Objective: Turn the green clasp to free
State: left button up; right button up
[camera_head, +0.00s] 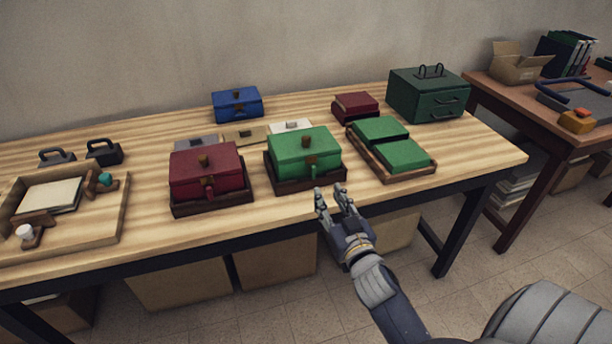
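A bright green box (295,156) with a brown knob on its lid sits in a dark wooden tray (302,186) near the table's front edge. A small green clasp (313,171) hangs below a brass-brown plate on the box's front face. Its exact turn is too small to tell. My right gripper (333,190) is just in front of this tray, a little right of the clasp and apart from it. Its fingers are parted with nothing between them. My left gripper is not in view.
A dark red box (205,171) with a similar clasp stands in its own tray to the left. Two green covers (380,131) lie in a wooden tray to the right. A dark green chest (428,95) and a blue box (237,104) stand behind. The table front (270,215) is clear.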

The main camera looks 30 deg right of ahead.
aim_at(314, 171)
jog(key=p+x, duration=0.1)
jog(key=x, duration=0.9)
jog(key=shift+w+f, duration=0.1)
jog(key=shift+w, duration=0.15)
grip_shut()
